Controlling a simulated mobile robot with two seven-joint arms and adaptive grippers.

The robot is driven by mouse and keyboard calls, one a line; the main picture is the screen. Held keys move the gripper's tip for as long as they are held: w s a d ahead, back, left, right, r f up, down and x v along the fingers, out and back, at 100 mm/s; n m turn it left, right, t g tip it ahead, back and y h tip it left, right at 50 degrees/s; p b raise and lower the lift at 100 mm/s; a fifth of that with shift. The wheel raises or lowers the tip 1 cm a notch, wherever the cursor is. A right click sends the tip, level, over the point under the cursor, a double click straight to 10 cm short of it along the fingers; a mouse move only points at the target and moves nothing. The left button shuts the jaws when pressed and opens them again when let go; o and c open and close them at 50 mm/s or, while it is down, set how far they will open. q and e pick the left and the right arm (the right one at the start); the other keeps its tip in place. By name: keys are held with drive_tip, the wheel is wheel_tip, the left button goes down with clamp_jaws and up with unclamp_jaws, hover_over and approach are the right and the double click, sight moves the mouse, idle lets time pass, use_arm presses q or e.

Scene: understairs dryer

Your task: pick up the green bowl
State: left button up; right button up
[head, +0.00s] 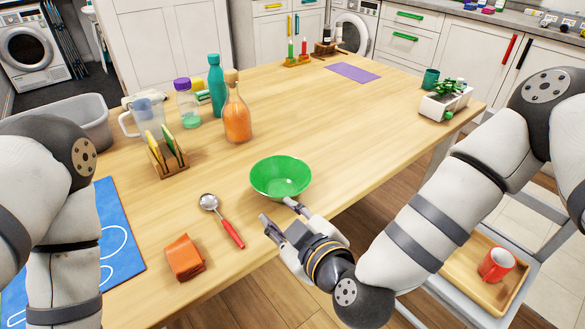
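The green bowl (281,176) sits upright and empty on the wooden table (340,110), near its front edge. My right gripper (278,211) is just in front of the bowl. Its two fingers are spread apart with nothing between them. The right fingertip is close to the bowl's lower front side, and I cannot tell whether it touches. My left arm shows at the left edge, but its gripper is out of view.
An orange bottle (237,116), teal bottle (216,85) and wooden rack (165,164) stand behind. The table right of the bowl is clear.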

sight(265, 195)
drive_tip(key=w, duration=0.2)
drive_tip(key=shift+w+a+r, duration=0.1)
drive_tip(key=shift+w+a, duration=0.2)
drive_tip(key=shift+a, duration=0.05)
drive_tip(key=x, duration=0.3)
drive_tip(key=b+x, duration=0.1)
drive_tip(key=x, duration=0.2)
drive_tip(key=b+x, duration=0.1)
drive_tip(key=x, duration=0.2)
drive_tip(key=shift+a+f, duration=0.25)
drive_tip(key=shift+f, duration=0.2)
drive_tip(key=shift+r, duration=0.2)
use_arm(q)
drive_tip(key=s+f+g, duration=0.1)
drive_tip(key=s+f, duration=0.1)
drive_tip(key=shift+s+f, duration=0.1)
drive_tip(key=shift+s, duration=0.25)
use_arm(e)
clamp_jaws()
